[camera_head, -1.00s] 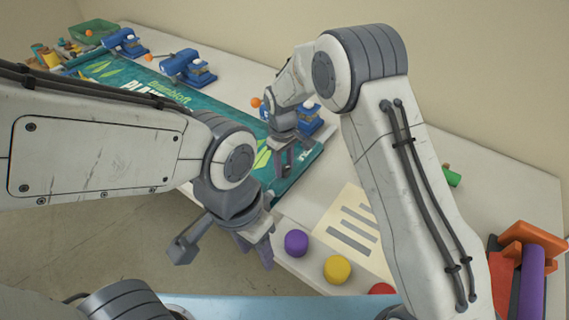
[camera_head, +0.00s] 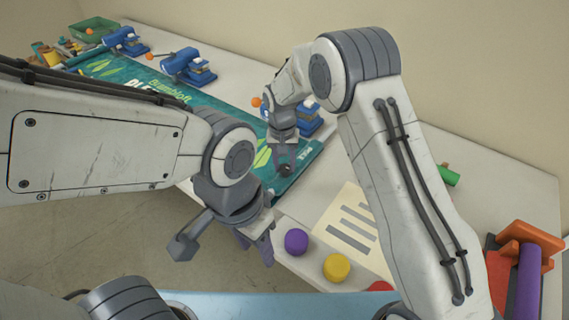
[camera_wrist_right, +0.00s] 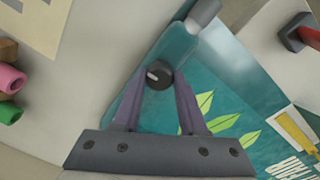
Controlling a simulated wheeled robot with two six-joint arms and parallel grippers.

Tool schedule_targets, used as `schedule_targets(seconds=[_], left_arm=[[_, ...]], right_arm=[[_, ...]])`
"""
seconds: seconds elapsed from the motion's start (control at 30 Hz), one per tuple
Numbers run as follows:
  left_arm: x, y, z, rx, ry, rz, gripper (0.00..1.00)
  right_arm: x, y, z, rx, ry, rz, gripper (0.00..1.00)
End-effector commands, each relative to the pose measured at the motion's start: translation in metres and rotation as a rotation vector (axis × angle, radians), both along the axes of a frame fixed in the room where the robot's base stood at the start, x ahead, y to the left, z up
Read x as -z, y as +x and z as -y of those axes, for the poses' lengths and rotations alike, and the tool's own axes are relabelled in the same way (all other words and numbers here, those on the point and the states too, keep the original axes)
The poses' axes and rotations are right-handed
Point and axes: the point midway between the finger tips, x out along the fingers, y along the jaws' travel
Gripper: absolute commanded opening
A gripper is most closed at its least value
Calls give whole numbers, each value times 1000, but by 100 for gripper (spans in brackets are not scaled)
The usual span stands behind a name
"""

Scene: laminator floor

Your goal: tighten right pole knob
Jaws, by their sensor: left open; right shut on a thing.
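A dark round knob with a pale bar mark (camera_wrist_right: 160,75) sits on the teal pole piece at the end of the banner, in the right wrist view. My right gripper (camera_wrist_right: 158,82) is shut on this knob, one finger on each side. In the head view my right gripper (camera_head: 284,158) is at the near right end of the green-teal banner (camera_head: 225,112), and its fingers largely cover the knob. A grey cap (camera_wrist_right: 203,13) shows at the pole's end. My left gripper (camera_head: 256,246) is open and empty, off the table's front edge.
Purple (camera_head: 296,241) and yellow (camera_head: 337,267) round pieces and a printed sheet (camera_head: 352,226) lie at the front right. Blue clamp-like devices (camera_head: 188,68) stand along the banner's back edge. An orange block with a purple roll (camera_head: 528,280) is at far right.

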Motion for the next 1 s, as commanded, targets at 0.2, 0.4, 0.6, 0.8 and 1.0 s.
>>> schedule_targets(seconds=[0.2,0.4,0.6,0.8,1.0], left_arm=[[-1,0,0,0,0,0,50],[-1,0,0,0,0,0,50],[-1,0,0,0,0,0,50],[-1,0,0,0,0,0,50],[-1,0,0,0,0,0,50]], right_arm=[[-2,2,0,74,1,6,0],[-2,3,1,99,1,7,0],[-2,3,1,102,1,7,0],[-2,3,1,101,1,8,53],[-1,2,0,100,0,5,72]])
